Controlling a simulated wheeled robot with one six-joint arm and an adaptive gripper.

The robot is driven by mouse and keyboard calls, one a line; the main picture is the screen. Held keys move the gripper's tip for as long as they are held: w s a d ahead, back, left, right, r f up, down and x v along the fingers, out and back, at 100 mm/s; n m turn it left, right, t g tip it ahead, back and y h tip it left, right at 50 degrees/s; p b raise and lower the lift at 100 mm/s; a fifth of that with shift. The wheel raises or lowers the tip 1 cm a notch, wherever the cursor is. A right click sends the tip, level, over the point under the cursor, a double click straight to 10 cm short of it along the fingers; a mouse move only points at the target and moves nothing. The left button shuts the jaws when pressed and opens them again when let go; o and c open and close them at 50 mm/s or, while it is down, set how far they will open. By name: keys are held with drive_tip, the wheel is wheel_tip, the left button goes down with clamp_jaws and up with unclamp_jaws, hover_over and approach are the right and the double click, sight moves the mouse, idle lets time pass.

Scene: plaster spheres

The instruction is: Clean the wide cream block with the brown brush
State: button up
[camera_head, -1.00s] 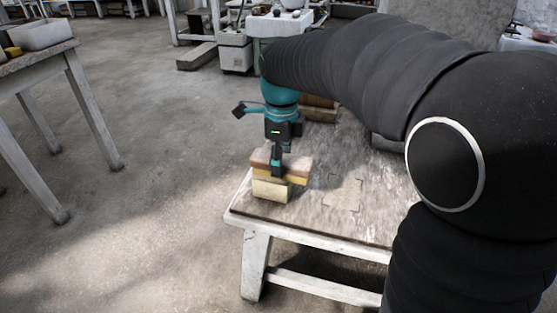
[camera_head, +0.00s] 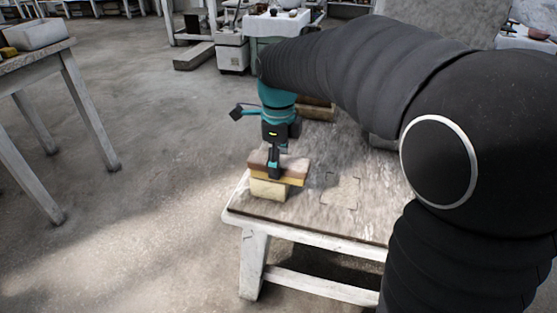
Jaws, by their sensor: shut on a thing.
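The cream block (camera_head: 267,190) sits on the wooden table (camera_head: 300,214) near its front left corner. The brown brush (camera_head: 294,166), with a yellowish lower layer, lies across the top of the block and appears to touch it. My gripper (camera_head: 274,173) points down from above and is shut on the brush. The fingertips partly cover the brush's middle, and the brush hides the block's top face.
A brown wooden object (camera_head: 316,110) stands on the table behind my gripper, partly hidden by my arm. Thin corner marks (camera_head: 340,190) outline a bare patch right of the block. Another table (camera_head: 40,52) stands at the left, with open floor between.

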drive_tip(key=shift+f, duration=0.35)
drive_tip(key=shift+d+r, duration=0.1)
drive_tip(key=shift+d, duration=0.05)
drive_tip(key=shift+s+d, duration=0.15)
drive_tip(key=shift+d, duration=0.15)
drive_tip(key=shift+s+d, duration=0.2)
drive_tip(key=shift+d, duration=0.4)
drive_tip(key=shift+a, duration=0.15)
drive_tip(key=shift+w+a, duration=0.25)
drive_tip(key=shift+a, duration=0.4)
drive_tip(key=shift+w+a, duration=0.25)
drive_tip(key=shift+a, duration=0.4)
drive_tip(key=shift+w+a, duration=0.25)
drive_tip(key=shift+a, duration=0.4)
